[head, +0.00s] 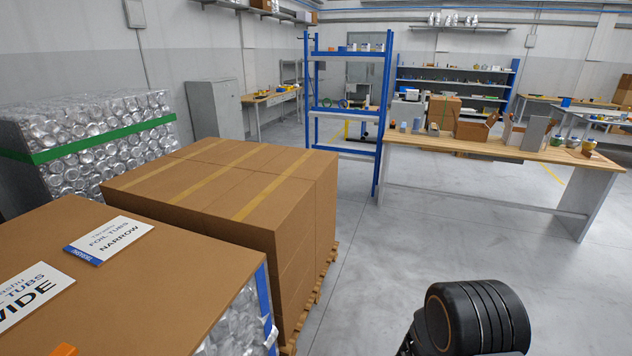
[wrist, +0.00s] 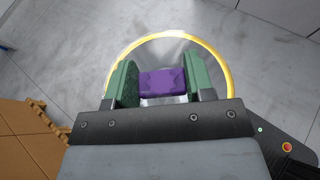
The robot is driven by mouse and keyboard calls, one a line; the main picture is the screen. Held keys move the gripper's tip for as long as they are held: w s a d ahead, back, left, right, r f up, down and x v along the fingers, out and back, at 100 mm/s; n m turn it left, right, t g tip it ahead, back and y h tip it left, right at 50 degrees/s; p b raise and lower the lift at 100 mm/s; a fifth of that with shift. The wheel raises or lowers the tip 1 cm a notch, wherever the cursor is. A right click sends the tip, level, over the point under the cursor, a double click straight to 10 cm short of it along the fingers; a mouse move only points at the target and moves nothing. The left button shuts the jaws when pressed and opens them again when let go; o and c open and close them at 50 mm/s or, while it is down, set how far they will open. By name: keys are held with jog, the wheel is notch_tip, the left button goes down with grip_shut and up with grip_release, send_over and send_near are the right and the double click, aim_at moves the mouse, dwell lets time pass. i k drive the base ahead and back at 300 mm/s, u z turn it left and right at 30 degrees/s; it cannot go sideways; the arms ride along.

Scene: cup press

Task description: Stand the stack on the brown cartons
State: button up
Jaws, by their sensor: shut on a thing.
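The brown cartons (head: 225,195) form a flat-topped block on a wooden pallet in the head view, with lighter tape strips across the top. In the wrist view my gripper (wrist: 161,78) has green-padded fingers shut on the stack (wrist: 162,83), which shows a purple patch between them. A round yellow rim (wrist: 176,36) curves beyond and around the fingers. The stack's height and lower part are hidden. Grey floor lies below, so the stack is held in the air. The head view shows neither the fingers nor the stack, only a black part of my arm at the bottom right.
A nearer bin with a brown top bears signs (head: 110,240) reading "NARROW" and "WIDE". A green-strapped block of foil tubs (head: 90,140) stands at the left. A blue rack (head: 382,115) and a wooden workbench (head: 480,145) stand behind. The floor right of the cartons is clear.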

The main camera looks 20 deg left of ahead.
aim_at(273, 199)
jog(key=u, duration=0.05)
jog(key=i, duration=2.85)
jog(key=u, duration=1.7)
